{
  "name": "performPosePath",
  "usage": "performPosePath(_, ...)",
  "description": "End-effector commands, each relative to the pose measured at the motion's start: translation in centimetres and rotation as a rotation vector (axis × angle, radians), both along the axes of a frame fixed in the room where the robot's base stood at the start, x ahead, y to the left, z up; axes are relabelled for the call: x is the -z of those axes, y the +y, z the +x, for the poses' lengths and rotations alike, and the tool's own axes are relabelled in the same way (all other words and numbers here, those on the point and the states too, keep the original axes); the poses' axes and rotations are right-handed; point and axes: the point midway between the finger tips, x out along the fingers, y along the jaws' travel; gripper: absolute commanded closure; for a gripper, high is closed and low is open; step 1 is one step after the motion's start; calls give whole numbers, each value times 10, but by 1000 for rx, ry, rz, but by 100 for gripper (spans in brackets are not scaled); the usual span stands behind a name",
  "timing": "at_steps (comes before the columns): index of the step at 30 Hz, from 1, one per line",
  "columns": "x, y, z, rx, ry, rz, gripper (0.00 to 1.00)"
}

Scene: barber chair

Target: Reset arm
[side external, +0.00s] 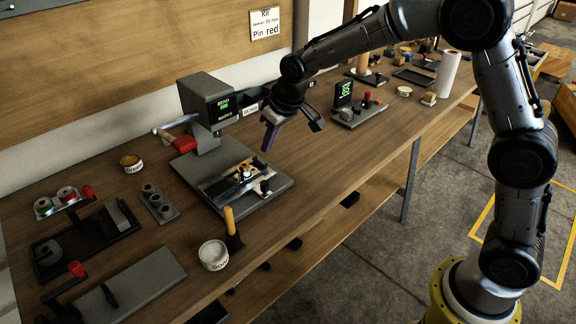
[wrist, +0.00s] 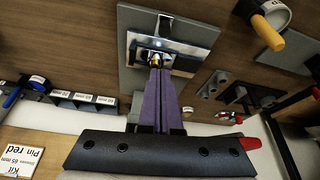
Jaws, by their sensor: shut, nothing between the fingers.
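My gripper (side external: 266,145) hangs in the air above the workbench (side external: 330,155), over the right side of a grey machine base (side external: 277,187). In the wrist view my gripper's two purple fingers (wrist: 159,72) lie together, shut, with nothing seen between them. Past the fingertips in that view is a shiny metal plate (wrist: 190,47) with a small brass-coloured part (wrist: 156,57) partly hidden by the fingers. The side view shows the fixture (side external: 235,182) on the base, below and left of my gripper and apart from it.
A red-handled press with a display box (side external: 207,100) stands behind the base. A yellow-handled tool (side external: 231,225) and a white tin (side external: 213,254) stand near the front edge. A second display stand (side external: 344,95) is right of my gripper. Dark trays (side external: 85,240) lie at left.

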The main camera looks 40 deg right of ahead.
Motion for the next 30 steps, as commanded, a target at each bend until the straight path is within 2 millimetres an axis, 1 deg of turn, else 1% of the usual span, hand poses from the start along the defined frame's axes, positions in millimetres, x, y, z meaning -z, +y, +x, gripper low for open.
performPosePath(1,-25,-5,-1,8,-45,6,100)
performPosePath(2,-38,-8,-5,13,-67,9,100)
performPosePath(3,-56,-12,-12,21,-95,12,100)
performPosePath(5,-82,-20,-28,31,-133,16,100)
performPosePath(6,-97,-24,-41,39,-155,18,100)
performPosePath(8,-118,-32,-61,50,-183,21,100)
performPosePath(10,-136,-39,-88,63,-209,22,100)
performPosePath(11,-143,-42,-101,67,-218,23,100)
performPosePath(12,-150,-46,-118,74,-229,23,100)
performPosePath(14,-159,-52,-144,86,-243,24,100)
performPosePath(15,-163,-55,-161,92,-252,23,100)
performPosePath(17,-165,-60,-189,102,-259,23,100)
performPosePath(18,-165,-62,-207,109,-265,23,100)
performPosePath(20,-162,-66,-235,119,-265,22,100)
performPosePath(21,-158,-68,-252,125,-264,21,100)
performPosePath(24,-141,-71,-291,137,-246,18,100)
performPosePath(26,-129,-72,-311,142,-228,16,100)
performPosePath(27,-119,-73,-323,145,-209,15,100)
performPosePath(30,-99,-73,-341,146,-151,11,100)
